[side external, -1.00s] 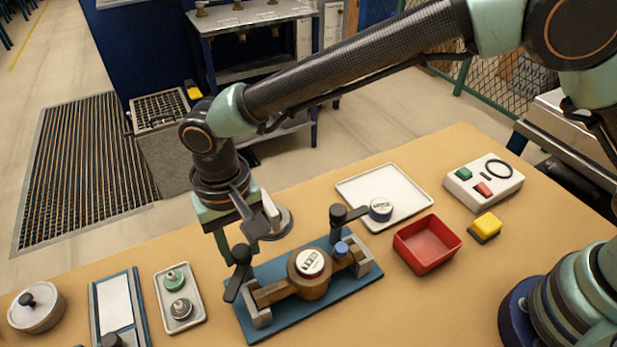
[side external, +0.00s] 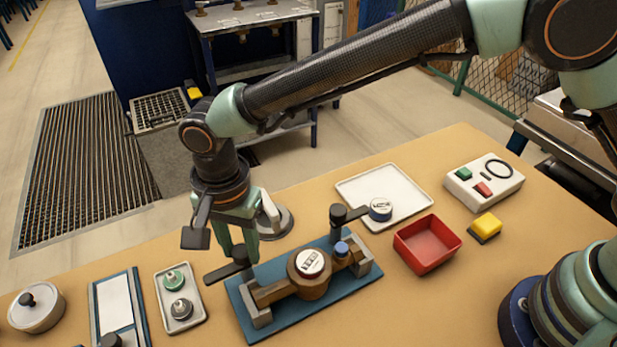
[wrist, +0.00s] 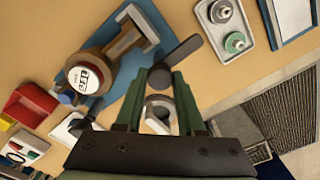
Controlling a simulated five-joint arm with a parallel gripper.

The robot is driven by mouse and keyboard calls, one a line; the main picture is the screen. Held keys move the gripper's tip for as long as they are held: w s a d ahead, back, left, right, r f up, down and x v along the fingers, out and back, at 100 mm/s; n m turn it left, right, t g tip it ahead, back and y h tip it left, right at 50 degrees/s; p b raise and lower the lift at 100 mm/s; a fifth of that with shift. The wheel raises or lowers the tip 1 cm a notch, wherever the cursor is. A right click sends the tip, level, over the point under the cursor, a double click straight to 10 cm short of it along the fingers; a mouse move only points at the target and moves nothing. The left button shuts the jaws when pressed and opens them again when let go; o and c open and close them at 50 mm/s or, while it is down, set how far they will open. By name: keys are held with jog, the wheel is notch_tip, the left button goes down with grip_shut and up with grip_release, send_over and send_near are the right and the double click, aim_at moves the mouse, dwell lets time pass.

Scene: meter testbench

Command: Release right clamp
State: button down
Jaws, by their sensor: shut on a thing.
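A brown fixture (side external: 265,295) on a blue plate (side external: 240,320) holds a round meter (side external: 310,263), also seen in the wrist view (wrist: 85,78). A dark clamp lever (side external: 222,273) stands at the fixture's picture-left end and points left. My gripper (side external: 238,250) is over this end, pointing down, with its green fingers shut on the lever's round pivot knob (wrist: 160,78). In the wrist view the lever's paddle (wrist: 185,57) sticks out past the fingertips.
A white tray (side external: 357,193) with a round meter lies behind the fixture. A red bin (side external: 428,244), a yellow button (side external: 487,224) and a control box (side external: 483,182) are at right. A small tray (side external: 190,318) with two fittings is close at left. A round grey part (side external: 275,222) stands behind my gripper.

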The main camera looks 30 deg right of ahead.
aim_at(241, 250)
jog(key=shift+r+m, duration=0.1)
jog(key=shift+m, duration=0.2)
dwell(0.4)
jog(key=c, duration=0.5)
grip_release()
notch_tip(241, 250, up, 12)
jog(key=shift+r, duration=0.1)
